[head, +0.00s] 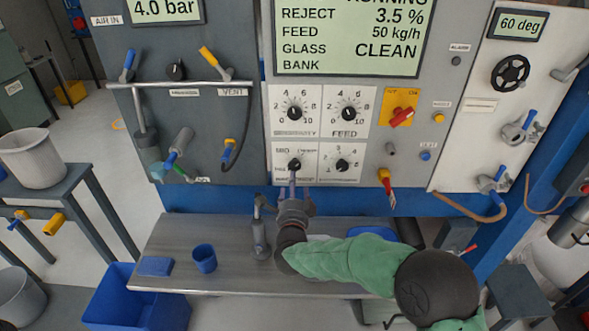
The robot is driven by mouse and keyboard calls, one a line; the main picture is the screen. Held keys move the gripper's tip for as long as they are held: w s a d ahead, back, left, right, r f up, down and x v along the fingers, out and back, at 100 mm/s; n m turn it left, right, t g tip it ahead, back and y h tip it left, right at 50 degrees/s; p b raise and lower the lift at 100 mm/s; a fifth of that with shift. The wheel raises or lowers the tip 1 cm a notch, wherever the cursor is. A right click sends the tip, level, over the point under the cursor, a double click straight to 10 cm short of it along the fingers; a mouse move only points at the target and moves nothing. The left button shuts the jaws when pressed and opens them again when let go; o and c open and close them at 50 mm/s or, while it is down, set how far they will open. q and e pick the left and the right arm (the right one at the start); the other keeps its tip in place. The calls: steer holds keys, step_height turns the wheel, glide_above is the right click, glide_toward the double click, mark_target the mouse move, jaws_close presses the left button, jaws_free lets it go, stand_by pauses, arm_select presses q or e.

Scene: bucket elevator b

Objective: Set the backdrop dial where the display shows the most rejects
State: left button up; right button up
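The display (350,40) reads REJECT 3.5 %, FEED 50 kg/h, GLASS CLEAN; the BANK line shows no value, and the top line is cut off. Below it are four dials: SENSITIVITY (295,113), FEED (348,113), a lower-left dial with word labels (294,164) and a lower-right numbered dial (342,165). I cannot read which is the backdrop dial. My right gripper (293,180) points up at the lower-left dial, its fingertips at or just below the knob. Whether it touches or grips the knob is unclear. My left gripper is not in view.
A red rotary switch (401,117) and a red-yellow lever (385,182) sit right of the dials. Valves and hoses flank the panel.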

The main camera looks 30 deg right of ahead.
mark_target(295, 167)
steer(key=b+x, duration=0.1)
steer(key=x, duration=0.7)
steer(key=shift+w+d, duration=0.1)
steer(key=shift+w, duration=0.2)
steer(key=shift+f, duration=0.1)
steer(key=c, duration=1.1)
